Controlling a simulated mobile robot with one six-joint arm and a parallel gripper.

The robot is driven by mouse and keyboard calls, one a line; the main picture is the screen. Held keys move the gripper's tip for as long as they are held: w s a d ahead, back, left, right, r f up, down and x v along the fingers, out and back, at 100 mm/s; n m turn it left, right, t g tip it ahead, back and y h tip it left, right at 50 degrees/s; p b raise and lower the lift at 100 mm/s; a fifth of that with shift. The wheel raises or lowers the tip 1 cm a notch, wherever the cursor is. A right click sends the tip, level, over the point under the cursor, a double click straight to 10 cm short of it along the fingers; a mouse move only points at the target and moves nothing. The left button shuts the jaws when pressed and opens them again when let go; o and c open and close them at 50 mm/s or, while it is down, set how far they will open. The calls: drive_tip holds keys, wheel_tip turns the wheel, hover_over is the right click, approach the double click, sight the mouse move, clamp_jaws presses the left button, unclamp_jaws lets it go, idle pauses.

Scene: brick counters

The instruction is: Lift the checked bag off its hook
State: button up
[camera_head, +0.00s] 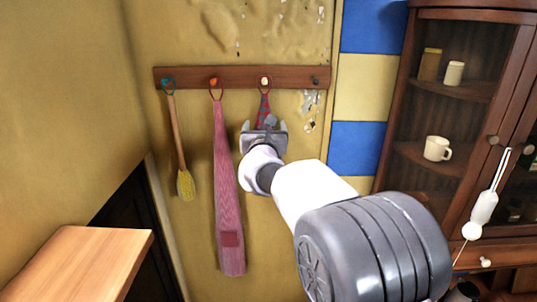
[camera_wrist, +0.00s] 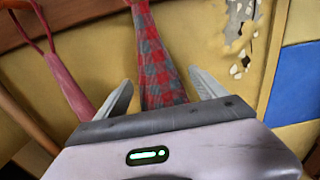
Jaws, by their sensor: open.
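The checked bag (camera_wrist: 158,62) is red and grey-blue and narrow at the top. In the head view its upper part (camera_head: 263,108) hangs from the third peg of a wooden rack (camera_head: 190,77); my gripper and arm hide the rest. My gripper (camera_head: 264,128) is in front of the bag, just below the peg. In the wrist view my gripper (camera_wrist: 160,92) is open, with one finger on each side of the bag. I cannot tell whether either finger touches it.
A pink striped bag (camera_head: 226,185) and a yellow brush (camera_head: 184,180) hang left of the checked bag. The fourth peg (camera_head: 315,80) is bare. A cabinet (camera_head: 400,105) with a white mug (camera_head: 437,148) stands at right, a wooden surface (camera_head: 85,260) at lower left.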

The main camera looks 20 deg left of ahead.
drive_tip(key=shift+w+a+f, duration=0.1)
drive_tip(key=shift+w, duration=0.35)
drive_tip(key=shift+s, duration=0.25)
drive_tip(key=c, duration=0.3)
clamp_jaws()
drive_tip(key=shift+r, duration=0.25)
drive_tip(key=r+b+v, duration=0.1)
drive_tip(key=b+v, duration=0.5)
drive_tip(key=v, duration=1.2)
drive_tip(key=shift+r, duration=0.1)
